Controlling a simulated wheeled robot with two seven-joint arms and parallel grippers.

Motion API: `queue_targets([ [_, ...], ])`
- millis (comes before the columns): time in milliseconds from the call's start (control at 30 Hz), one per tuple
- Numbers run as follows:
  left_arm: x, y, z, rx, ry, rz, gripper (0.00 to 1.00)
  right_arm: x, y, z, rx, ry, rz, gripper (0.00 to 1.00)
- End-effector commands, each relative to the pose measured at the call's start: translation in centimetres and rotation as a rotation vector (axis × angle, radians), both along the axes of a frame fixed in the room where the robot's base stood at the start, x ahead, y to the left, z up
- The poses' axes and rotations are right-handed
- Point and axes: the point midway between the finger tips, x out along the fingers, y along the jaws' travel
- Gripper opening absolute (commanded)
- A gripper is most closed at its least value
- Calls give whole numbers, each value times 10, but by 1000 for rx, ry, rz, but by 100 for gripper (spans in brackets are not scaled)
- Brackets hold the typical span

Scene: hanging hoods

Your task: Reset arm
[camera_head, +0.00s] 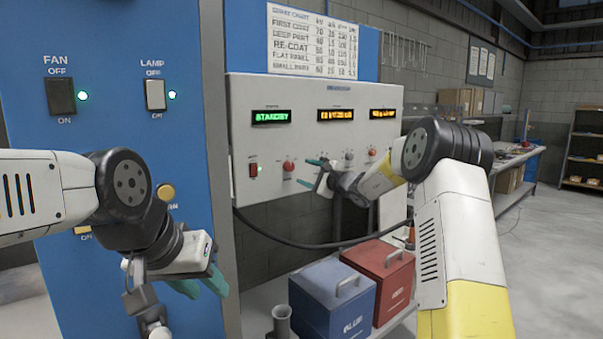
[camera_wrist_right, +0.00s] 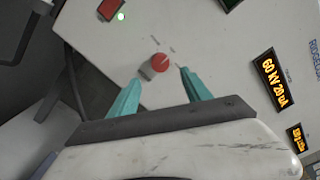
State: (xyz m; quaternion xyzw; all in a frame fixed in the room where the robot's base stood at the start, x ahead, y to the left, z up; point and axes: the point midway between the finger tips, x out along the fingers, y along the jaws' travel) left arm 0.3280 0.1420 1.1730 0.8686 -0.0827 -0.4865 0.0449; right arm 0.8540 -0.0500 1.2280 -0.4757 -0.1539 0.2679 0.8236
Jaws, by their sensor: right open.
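My right gripper (camera_head: 306,173) is open in front of the grey control panel (camera_head: 300,98), its teal fingers pointing at the panel face. In the right wrist view its two fingertips (camera_wrist_right: 160,84) stand apart with nothing held between them. A red knob (camera_wrist_right: 158,63) on the panel shows just beyond the fingertips, roughly in line with the gap; contact is not visible. The same knob (camera_head: 288,166) shows left of the fingers in the head view. My left gripper (camera_head: 208,288) hangs low in front of the blue panel (camera_head: 110,25), its teal fingers apart and empty.
The blue panel carries a fan switch (camera_head: 60,96) and a lamp switch (camera_head: 155,95), both beside green lights. The grey panel's display reads STANDBY (camera_head: 271,117). A blue box (camera_head: 325,300) and a red box (camera_head: 383,275) stand below. Open floor (camera_head: 550,250) lies right.

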Motion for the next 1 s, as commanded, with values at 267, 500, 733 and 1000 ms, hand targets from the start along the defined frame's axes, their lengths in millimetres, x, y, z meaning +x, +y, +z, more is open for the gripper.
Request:
queue_targets([
  [267,0,0,0,0,0,0,36,-2,1,2,-7,-4,5,57],
  [500,0,0,0,0,0,0,36,-85,36,42,-243,-67,175,57],
  [733,0,0,0,0,0,0,36,-234,52,52,-662,-130,413,57],
  [1000,0,0,0,0,0,0,36,-397,7,12,-1172,-160,600,57],
])
